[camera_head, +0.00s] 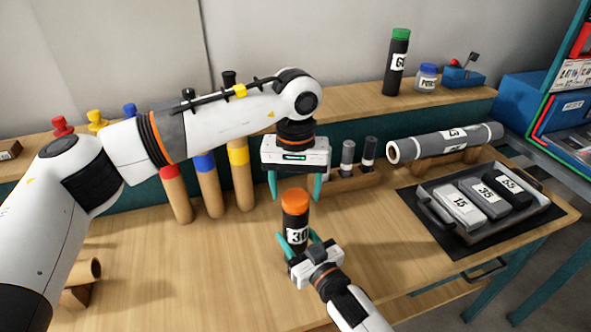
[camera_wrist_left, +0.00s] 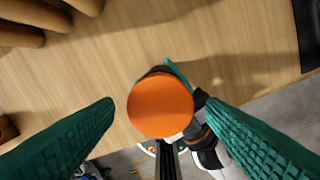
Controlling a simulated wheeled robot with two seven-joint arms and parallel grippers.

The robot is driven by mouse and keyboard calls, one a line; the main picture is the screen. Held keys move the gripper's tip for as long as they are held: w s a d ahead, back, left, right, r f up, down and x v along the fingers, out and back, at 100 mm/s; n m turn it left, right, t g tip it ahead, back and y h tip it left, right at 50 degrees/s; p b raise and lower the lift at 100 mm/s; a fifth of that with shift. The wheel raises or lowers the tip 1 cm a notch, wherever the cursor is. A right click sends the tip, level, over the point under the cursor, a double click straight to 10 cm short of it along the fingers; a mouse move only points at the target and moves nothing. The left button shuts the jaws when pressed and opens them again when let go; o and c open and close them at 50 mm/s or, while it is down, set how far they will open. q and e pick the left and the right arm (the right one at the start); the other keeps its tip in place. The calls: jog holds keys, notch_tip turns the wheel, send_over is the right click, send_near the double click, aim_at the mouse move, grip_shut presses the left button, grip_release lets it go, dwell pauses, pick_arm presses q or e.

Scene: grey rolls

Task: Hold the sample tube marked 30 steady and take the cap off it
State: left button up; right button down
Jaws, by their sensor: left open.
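The sample tube marked 30 (camera_head: 297,236) is black with a white label and stands upright on the wooden table. Its orange cap (camera_head: 295,201) is on top, and it fills the middle of the left wrist view (camera_wrist_left: 160,107). My left gripper (camera_head: 295,187) is open and points down just above the cap, one teal finger to each side, apart from it. My right gripper (camera_head: 299,239) comes from the front with its teal fingers on both sides of the tube's lower body, seemingly closed on it. The tube's base is hidden by the right gripper.
A dark tray (camera_head: 437,211) with several numbered blocks lies at the right. A grey roll (camera_head: 447,142) rests behind it. A rack (camera_head: 352,181) with small tubes and several capped brown rolls (camera_head: 240,184) stand behind. A black tube with a green cap (camera_head: 396,65) stands on the back shelf.

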pick_arm(q)
jog(key=shift+f, duration=0.7)
